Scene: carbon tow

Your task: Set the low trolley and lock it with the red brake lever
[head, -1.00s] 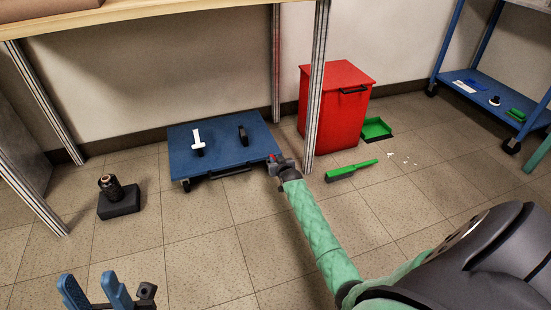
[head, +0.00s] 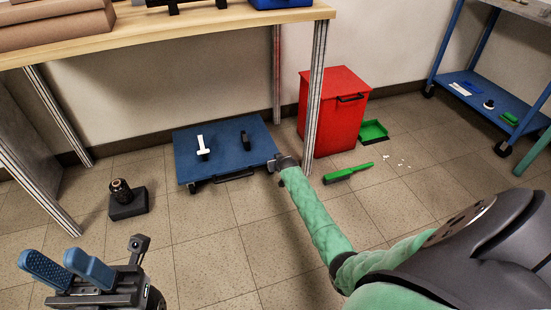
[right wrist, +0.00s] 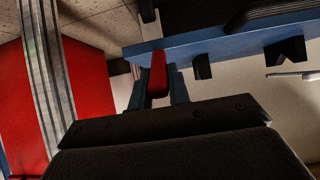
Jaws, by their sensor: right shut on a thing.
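The low blue trolley (head: 228,165) stands on the floor under the wooden table, with a white handle-like part (head: 202,146) and a black one (head: 245,140) on its deck. My right gripper (head: 282,163) is at the trolley's front right corner. In the right wrist view the red brake lever (right wrist: 158,74) sits between its blue fingers, which are shut on it, just beside the trolley's edge (right wrist: 215,45). In the head view the lever is hidden by the gripper. My left gripper (head: 68,264) is open and empty at the lower left, away from the trolley.
A table leg (head: 316,100) stands close to my right gripper, with a red bin (head: 333,110) behind it. A green brush (head: 348,172) and dustpan (head: 373,131) lie to the right. A black block-like object (head: 127,202) stands left of the trolley. The floor in front is clear.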

